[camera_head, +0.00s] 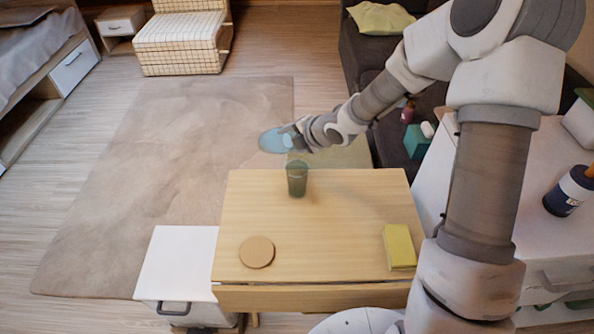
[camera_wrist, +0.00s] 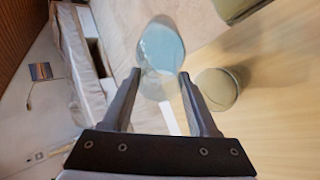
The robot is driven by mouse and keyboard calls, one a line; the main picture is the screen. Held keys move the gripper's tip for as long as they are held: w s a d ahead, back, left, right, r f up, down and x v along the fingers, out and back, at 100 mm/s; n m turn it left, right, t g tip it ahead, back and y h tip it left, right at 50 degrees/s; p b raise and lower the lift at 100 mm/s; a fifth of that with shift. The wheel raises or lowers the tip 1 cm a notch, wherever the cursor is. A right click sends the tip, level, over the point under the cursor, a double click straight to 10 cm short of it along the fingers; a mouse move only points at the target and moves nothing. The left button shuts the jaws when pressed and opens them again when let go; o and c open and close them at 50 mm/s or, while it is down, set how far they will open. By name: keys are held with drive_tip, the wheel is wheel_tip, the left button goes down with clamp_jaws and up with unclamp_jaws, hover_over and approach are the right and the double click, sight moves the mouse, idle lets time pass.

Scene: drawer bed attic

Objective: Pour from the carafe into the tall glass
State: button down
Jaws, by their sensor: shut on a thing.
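The carafe (camera_head: 274,141) is clear and bluish. My gripper (camera_head: 296,134) is shut on it and holds it in the air near the table's far edge. In the wrist view the carafe (camera_wrist: 162,45) sits between the two fingers (camera_wrist: 162,82). It looks tilted in the head view, but its exact angle and its mouth are unclear. The tall glass (camera_head: 297,180) is dark green and see-through, and stands upright near the far edge of the table, below and slightly right of the carafe. It also shows beside the right finger in the wrist view (camera_wrist: 217,89). No stream of liquid shows.
The wooden table (camera_head: 325,235) also bears a round tan disc (camera_head: 257,252) at front left and a yellow block (camera_head: 399,247) at front right. Its middle is clear. A white cabinet (camera_head: 180,262) stands at left; a dark sofa (camera_head: 365,55) is behind my arm.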

drive_tip(key=shift+s+d+f+t+y+b, duration=0.1)
drive_tip(key=shift+t+y+b, duration=0.45)
drive_tip(key=shift+b, duration=1.3)
drive_tip(key=shift+s+f+t+y+b, duration=0.1)
drive_tip(key=shift+t+y+b, duration=0.15)
drive_tip(key=shift+t+b, duration=1.05)
drive_tip(key=shift+s+d+f+n+y+b, duration=0.1)
drive_tip(key=shift+f+n+y+b, duration=0.45)
drive_tip(key=shift+b, duration=2.3)
drive_tip(key=shift+s+d+f+m+t+b, duration=0.1)
drive_tip(key=shift+s+m+t+b, duration=0.25)
drive_tip(key=shift+b, duration=0.75)
drive_tip(key=shift+s+d+t+y+b, duration=0.15)
drive_tip(key=shift+t+y+b, duration=0.25)
drive_tip(key=shift+b, duration=0.15)
drive_tip(key=shift+s+t, duration=0.1)
drive_tip(key=shift+t, duration=0.2)
